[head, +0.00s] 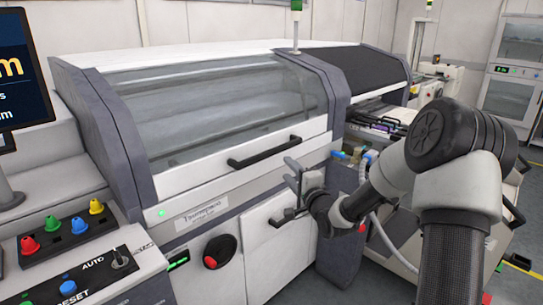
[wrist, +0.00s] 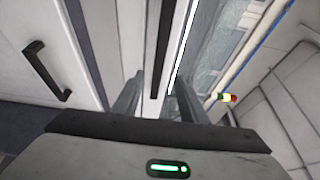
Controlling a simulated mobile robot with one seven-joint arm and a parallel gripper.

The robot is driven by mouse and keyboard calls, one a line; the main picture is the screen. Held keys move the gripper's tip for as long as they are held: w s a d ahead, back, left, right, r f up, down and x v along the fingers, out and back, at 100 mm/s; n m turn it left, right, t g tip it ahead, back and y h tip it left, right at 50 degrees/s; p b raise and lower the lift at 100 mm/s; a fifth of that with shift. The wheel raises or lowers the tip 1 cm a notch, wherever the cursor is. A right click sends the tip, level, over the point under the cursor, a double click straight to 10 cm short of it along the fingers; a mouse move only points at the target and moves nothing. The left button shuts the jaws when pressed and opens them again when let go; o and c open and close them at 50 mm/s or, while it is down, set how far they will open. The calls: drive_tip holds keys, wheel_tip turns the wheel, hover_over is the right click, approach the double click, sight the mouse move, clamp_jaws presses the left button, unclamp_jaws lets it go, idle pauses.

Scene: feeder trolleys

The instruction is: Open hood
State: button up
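The hood (head: 222,104) is a large clear window in a white frame on the front of the white machine, and it is closed. A black bar handle (head: 250,158) runs along its lower front edge. My gripper (head: 293,168) is just below the right end of this handle, with its fingers pointing up toward it. In the wrist view the gripper (wrist: 160,92) has its fingers spread apart and empty. The handle (wrist: 163,45) appears as a dark bar between and beyond the fingertips. I cannot tell whether they touch.
A lower door with a black handle (head: 288,217) is below the hood; that handle also shows in the wrist view (wrist: 47,70). A red knob (head: 211,261) sits on the front panel. A button box (head: 67,229) and monitor (head: 24,70) stand at left. A feeder trolley (head: 400,120) is at right.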

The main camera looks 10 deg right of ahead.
sight(273, 153)
drive_tip(key=b+x, duration=0.1)
drive_tip(key=x, duration=1.4)
drive_tip(key=shift+a+f, duration=0.1)
clamp_jaws()
